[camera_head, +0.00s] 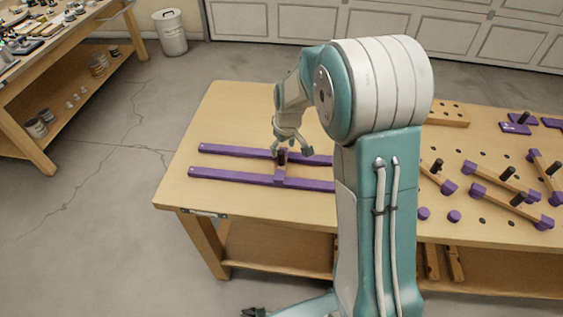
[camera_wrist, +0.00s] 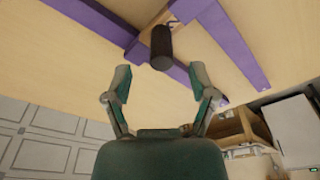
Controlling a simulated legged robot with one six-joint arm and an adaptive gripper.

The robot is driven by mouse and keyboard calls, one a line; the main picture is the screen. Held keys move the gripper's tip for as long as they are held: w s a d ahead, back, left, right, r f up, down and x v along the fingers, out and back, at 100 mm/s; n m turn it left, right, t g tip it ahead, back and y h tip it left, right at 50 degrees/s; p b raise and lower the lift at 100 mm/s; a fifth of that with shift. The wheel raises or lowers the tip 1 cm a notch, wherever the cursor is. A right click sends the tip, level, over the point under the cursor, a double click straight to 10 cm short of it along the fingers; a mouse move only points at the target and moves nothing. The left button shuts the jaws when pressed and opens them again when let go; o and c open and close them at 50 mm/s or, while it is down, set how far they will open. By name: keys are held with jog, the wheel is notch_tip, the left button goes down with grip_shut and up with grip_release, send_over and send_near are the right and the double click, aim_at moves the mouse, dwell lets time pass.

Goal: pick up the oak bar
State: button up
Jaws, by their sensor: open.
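A short oak-coloured bar (camera_head: 281,168) with purple ends and a dark upright peg lies across two long purple rails on the bench's left half. In the wrist view, the dark peg (camera_wrist: 161,46) stands out from the wooden piece between the rails. My gripper (camera_head: 291,151) is open and empty, right at the peg. In the wrist view my fingertips (camera_wrist: 160,72) are spread to either side of the peg's line, and no contact shows. My arm hides the rails' right ends in the head view. Similar bars (camera_head: 510,206) lie on the right; I cannot tell which is named.
The pale wooden bench (camera_head: 235,115) has clear room behind and left of the rails. Pegged bars, purple knobs (camera_head: 454,216) and a holed block (camera_head: 448,114) occupy its right. A cluttered second bench (camera_head: 62,65) and a white bin (camera_head: 171,35) stand apart at the left.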

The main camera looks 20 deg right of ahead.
aim_at(281, 151)
jog(key=f, duration=0.2)
jog(key=a+f, duration=0.1)
jog(key=f, duration=0.1)
jog(key=shift+w, duration=0.35)
jog(key=shift+d+f, duration=0.3)
jog(key=shift+f, duration=0.05)
jog(key=c, duration=0.6)
grip_shut()
jog(key=shift+a, duration=0.1)
jog(key=shift+r, duration=0.1)
